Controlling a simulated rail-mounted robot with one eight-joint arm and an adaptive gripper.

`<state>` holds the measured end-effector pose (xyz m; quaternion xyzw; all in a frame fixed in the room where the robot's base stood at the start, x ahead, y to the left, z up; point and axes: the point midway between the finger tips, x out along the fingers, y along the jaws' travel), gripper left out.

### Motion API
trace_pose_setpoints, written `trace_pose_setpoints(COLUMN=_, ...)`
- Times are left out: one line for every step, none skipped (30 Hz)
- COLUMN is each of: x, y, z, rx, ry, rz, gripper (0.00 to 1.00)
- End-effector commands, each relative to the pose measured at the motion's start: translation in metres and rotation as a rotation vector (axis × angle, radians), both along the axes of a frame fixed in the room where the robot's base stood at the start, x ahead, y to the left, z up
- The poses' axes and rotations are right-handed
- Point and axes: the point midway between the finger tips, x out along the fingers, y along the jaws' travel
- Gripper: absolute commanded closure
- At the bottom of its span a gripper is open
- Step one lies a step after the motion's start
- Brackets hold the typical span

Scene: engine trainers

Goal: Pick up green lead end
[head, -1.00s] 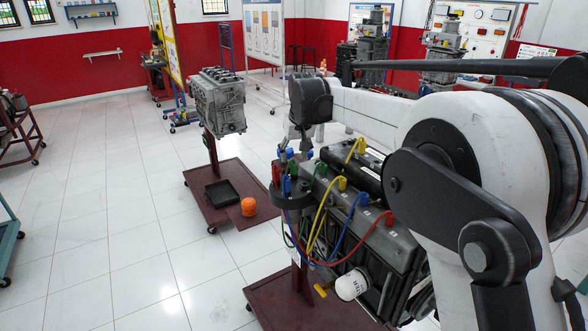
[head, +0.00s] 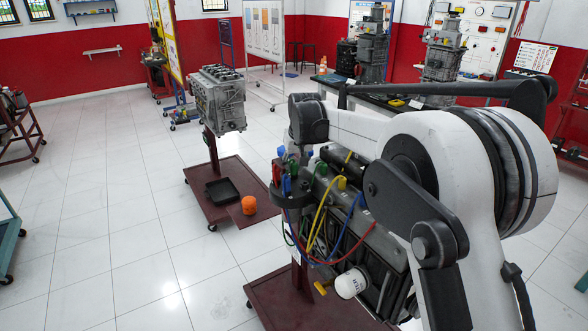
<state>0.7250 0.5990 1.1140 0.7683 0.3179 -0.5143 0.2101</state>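Coloured lead ends stand in a dark round holder (head: 293,199) at the left end of the engine. A green lead end (head: 293,167) is there among blue ends (head: 286,185) and a red end (head: 276,175). Another green end (head: 322,169) shows on the engine (head: 375,240), near a yellow one (head: 342,183). My gripper (head: 300,151) hangs below my dark wrist, just above the holder. Its fingers are small and partly hidden, so I cannot tell their opening or whether they touch a lead.
Yellow, blue and red leads loop down the engine's near side. The engine is on a maroon wheeled stand (head: 300,300). A second engine (head: 218,98) stands behind left, with a black tray (head: 222,190) and orange object (head: 248,205) on its base.

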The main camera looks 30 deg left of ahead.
Motion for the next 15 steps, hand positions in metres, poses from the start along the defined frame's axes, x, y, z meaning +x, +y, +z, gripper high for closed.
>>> trace_pose_setpoints(x=0.0000, y=0.0000, z=0.0001, rx=0.000, ry=0.000, rz=0.000, gripper=0.93)
trace_pose_setpoints(x=-0.0001, y=-0.0001, z=0.0002, rx=0.000, ry=0.000, rz=0.000, gripper=0.97)
trace_pose_setpoints(x=-0.0001, y=-0.0001, z=0.0002, rx=0.000, ry=0.000, rz=0.000, gripper=1.00)
trace_pose_setpoints(x=-0.0001, y=-0.0001, z=0.0003, rx=0.000, ry=0.000, rz=0.000, gripper=1.00)
trace_pose_setpoints(x=-0.0001, y=-0.0001, z=0.0003, rx=0.000, ry=0.000, rz=0.000, gripper=1.00)
trace_pose_setpoints(x=-0.0001, y=-0.0001, z=0.0003, rx=0.000, ry=0.000, rz=0.000, gripper=1.00)
trace_pose_setpoints(x=-0.0001, y=-0.0001, z=0.0003, rx=0.000, ry=0.000, rz=0.000, gripper=1.00)
trace_pose_setpoints(x=-0.0001, y=-0.0001, z=0.0004, rx=0.000, ry=0.000, rz=0.000, gripper=1.00)
trace_pose_setpoints(x=0.0000, y=-0.0001, z=0.0005, rx=0.000, ry=0.000, rz=0.000, gripper=1.00)
trace_pose_setpoints(x=0.0000, y=-0.0001, z=0.0007, rx=0.000, ry=0.000, rz=0.000, gripper=1.00)
trace_pose_setpoints(x=0.0000, y=-0.0001, z=0.0013, rx=0.000, ry=0.000, rz=0.000, gripper=1.00)
trace_pose_setpoints(x=-0.0001, y=-0.0002, z=0.0023, rx=0.000, ry=0.000, rz=0.000, gripper=1.00)
trace_pose_setpoints(x=0.0000, y=-0.0002, z=0.0034, rx=0.000, ry=0.000, rz=0.000, gripper=1.00)
trace_pose_setpoints(x=0.0000, y=-0.0002, z=0.0048, rx=0.000, ry=0.000, rz=0.000, gripper=1.00)
trace_pose_setpoints(x=-0.0001, y=-0.0001, z=0.0073, rx=0.000, ry=0.000, rz=0.000, gripper=1.00)
